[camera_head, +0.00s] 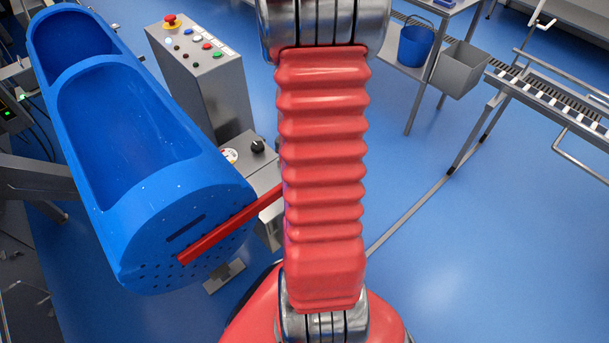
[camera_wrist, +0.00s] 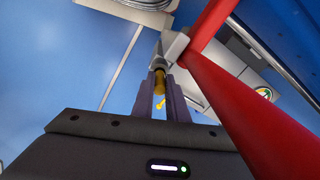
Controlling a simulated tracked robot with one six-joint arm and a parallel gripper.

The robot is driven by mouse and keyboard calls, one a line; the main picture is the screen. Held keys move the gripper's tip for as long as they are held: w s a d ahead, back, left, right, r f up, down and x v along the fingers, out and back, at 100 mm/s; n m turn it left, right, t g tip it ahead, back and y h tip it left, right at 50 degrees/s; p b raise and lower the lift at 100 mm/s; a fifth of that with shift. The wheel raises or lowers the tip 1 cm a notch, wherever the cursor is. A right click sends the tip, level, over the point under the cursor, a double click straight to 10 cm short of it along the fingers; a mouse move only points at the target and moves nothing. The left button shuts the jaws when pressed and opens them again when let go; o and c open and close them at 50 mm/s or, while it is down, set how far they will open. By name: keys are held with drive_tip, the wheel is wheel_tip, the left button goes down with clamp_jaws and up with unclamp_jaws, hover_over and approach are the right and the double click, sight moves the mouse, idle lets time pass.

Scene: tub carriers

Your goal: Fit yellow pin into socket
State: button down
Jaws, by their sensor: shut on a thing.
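In the wrist view, my gripper (camera_wrist: 163,82) is shut on the yellow pin (camera_wrist: 159,85), which stands out between the two dark purple-grey fingers. The pin's far end meets or overlaps a small grey metal piece (camera_wrist: 173,43) beside the red bar. I cannot tell whether this piece is the socket, or whether the pin is in it or only in front of it. A small yellow bit (camera_wrist: 160,104) also shows between the fingers, nearer the palm. In the head view my red bellowed arm hides the gripper and the pin.
A blue tub (camera_head: 182,188) with two hollows lies at left. A red bar (camera_head: 225,227) runs from its perforated end towards my arm; red bars (camera_wrist: 235,108) cross close by the fingers. A control cabinet (camera_head: 208,85) stands behind. The blue floor (camera_head: 465,245) at right is open.

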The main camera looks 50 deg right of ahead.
drive_tip(key=c, duration=1.7)
unclamp_jaws()
drive_tip(key=shift+o, duration=0.2)
wheel_tip(320, 180, up, 14)
drive_tip(key=shift+f, duration=0.15)
drive_tip(key=shift+s, duration=0.1)
